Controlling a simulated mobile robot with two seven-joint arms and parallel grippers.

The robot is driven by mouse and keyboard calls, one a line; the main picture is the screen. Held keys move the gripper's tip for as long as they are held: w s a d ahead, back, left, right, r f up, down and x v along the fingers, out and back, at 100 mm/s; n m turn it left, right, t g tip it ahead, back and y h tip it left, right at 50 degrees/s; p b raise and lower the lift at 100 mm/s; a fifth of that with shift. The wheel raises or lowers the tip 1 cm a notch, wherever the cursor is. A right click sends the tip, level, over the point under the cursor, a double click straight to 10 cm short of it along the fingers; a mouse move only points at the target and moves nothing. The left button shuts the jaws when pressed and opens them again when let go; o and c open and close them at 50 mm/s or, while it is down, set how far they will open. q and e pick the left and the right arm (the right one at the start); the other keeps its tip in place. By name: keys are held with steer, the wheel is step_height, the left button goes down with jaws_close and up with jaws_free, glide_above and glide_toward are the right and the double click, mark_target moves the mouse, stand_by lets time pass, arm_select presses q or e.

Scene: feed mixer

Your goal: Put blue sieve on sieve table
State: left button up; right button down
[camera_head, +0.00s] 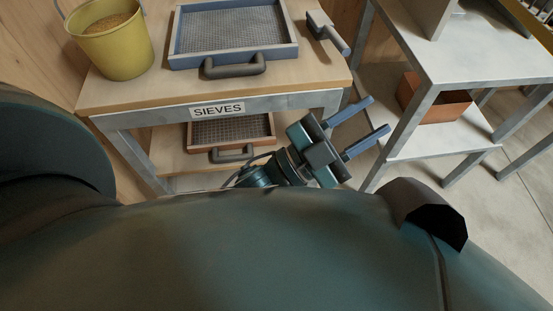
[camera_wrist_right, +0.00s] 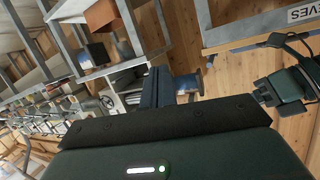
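The blue sieve (camera_head: 290,38) lies flat on the wooden top of the sieve table (camera_head: 140,97), which carries a SIEVES label. It has a blue-grey frame, a grey mesh and a dark handle at its front edge. My left gripper (camera_head: 362,127) is open and empty, in front of the table's right front corner and apart from the sieve. Its two blue fingers are spread and point up and right. My right gripper (camera_wrist_right: 158,87) shows in the right wrist view with its dark fingers close together and nothing visible between them. The sieve does not show there.
A yellow bucket (camera_head: 115,45) of grain stands left of the sieve. A grey tool (camera_head: 327,33) lies at the table's right edge. An orange-brown sieve (camera_head: 258,127) is on the lower shelf. A metal rack (camera_head: 440,60) with a copper-coloured box (camera_head: 445,108) stands to the right.

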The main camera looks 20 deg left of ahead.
arm_select(q)
steer(key=s+a+f+n+g+y, duration=0.1)
steer(key=s+a+f+n+y, duration=0.2)
steer(key=a+f+n+y, duration=0.3)
steer(key=s+a+f+n+g+y, duration=0.1)
steer(key=s+a+f+n+y, duration=0.3)
steer(key=a+f+n+y, duration=0.2)
steer(key=shift+s+a+f+n+g, duration=0.25)
steer(key=shift+a+f+n+g, duration=0.15)
steer(key=shift+a+f+n, duration=0.45)
steer(key=shift+r, duration=0.1)
steer(key=shift+r, duration=0.1)
arm_select(e)
steer(key=shift+a, duration=0.1)
